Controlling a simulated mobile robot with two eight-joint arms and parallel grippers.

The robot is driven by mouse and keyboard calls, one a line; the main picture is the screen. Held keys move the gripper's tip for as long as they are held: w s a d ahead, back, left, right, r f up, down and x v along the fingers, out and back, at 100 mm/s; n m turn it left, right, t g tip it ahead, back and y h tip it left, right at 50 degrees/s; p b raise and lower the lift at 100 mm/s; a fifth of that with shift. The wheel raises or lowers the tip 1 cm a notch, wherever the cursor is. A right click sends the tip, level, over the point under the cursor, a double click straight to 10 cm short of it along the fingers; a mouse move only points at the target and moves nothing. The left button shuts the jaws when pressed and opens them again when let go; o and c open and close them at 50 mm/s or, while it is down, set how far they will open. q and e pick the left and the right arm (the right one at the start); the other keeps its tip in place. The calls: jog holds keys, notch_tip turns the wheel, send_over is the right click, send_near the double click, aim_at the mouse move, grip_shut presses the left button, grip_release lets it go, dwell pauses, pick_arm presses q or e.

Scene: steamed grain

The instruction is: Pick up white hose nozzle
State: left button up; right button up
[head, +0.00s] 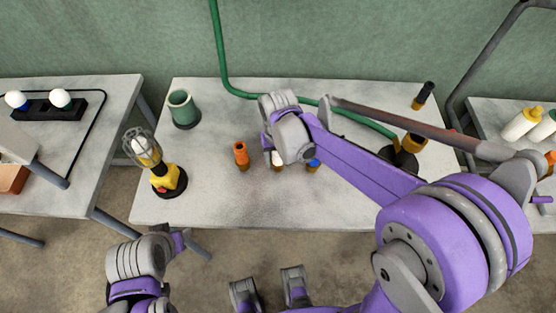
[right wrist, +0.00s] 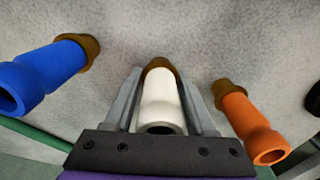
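The white hose nozzle (right wrist: 162,105) stands upright on the table with its brown base down, between the two fingers of my right gripper (right wrist: 160,85) in the right wrist view. The fingers look open around it, with narrow gaps at its sides; any contact is hard to make out. In the head view a small part of the white nozzle (head: 277,158) shows beside my right gripper, whose fingers are mostly hidden by its own wrist. My left arm shows at the lower left of the head view, but I cannot see its gripper fingers.
An orange nozzle (right wrist: 250,125) and a blue nozzle (right wrist: 45,72) stand close on either side. The grey table (head: 220,205) also holds a yellow caged lamp (head: 160,165), a green cup (head: 183,108), a green hose (head: 228,70) and a black-topped nozzle (head: 423,96).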

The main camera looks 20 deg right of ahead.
grip_shut()
